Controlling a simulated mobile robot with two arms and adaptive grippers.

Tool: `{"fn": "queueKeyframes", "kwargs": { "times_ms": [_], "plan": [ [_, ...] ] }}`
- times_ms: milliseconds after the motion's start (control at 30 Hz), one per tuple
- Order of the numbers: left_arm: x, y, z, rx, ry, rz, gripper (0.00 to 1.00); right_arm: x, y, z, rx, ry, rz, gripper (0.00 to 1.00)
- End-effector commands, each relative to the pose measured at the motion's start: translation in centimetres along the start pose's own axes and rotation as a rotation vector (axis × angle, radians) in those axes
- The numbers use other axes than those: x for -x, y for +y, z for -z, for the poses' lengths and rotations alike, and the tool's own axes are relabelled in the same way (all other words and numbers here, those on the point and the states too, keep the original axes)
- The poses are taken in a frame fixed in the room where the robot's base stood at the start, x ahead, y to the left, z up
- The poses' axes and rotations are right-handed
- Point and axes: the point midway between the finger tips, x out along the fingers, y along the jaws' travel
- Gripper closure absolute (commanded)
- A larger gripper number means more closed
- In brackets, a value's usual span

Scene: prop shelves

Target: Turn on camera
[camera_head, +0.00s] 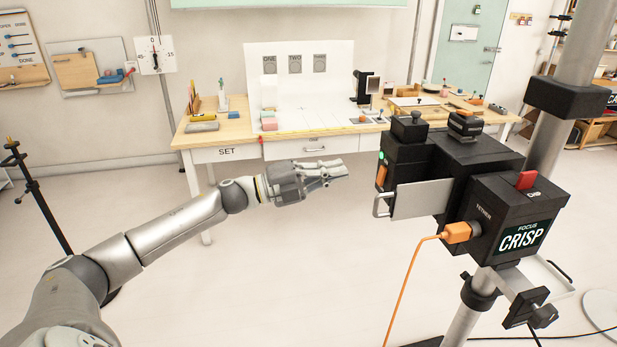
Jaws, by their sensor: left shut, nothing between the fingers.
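The camera (455,165) is a large black boxy unit on a grey stand at the right. Its rear housing carries a label reading "FOCUS CRISP" (522,236) and a red tab (526,179) on top. A small orange part (381,174) shows on its front left edge. A grey panel with a handle (420,200) is on its side. An orange plug (457,232) sits in the socket marked "TETHER". My left gripper (340,171) is shut and empty, a short way left of the camera's front and not touching it. My right gripper is not in view.
The stand's thick column (548,133) rises behind the camera. An orange cable (403,290) hangs from the plug to the floor. A workbench (225,133) with props stands behind. A black tripod (40,200) is at left. The floor between is clear.

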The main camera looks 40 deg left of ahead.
Motion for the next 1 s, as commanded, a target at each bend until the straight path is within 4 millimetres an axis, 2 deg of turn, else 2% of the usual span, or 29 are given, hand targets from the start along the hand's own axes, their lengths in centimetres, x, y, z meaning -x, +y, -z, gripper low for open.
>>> {"fn": "queueKeyframes", "kwargs": {
  "times_ms": [33,200,400,633,1000],
  "plan": [
    [0.9,0.3,0.0,-0.001,0.0,-0.005,1.0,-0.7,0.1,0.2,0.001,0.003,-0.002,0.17],
    [3.0,-0.6,0.1,-0.001,0.0,-0.005,1.0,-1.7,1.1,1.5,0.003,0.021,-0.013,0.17],
    [4.4,-1.2,0.0,0.0,-0.001,-0.002,1.0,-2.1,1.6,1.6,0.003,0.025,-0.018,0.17],
    [5.0,-1.6,0.0,-0.001,0.0,0.0,1.0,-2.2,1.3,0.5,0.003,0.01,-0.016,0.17],
    [5.0,-1.7,0.0,-0.001,0.0,0.0,1.0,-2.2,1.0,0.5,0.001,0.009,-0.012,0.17]
  ]
}}
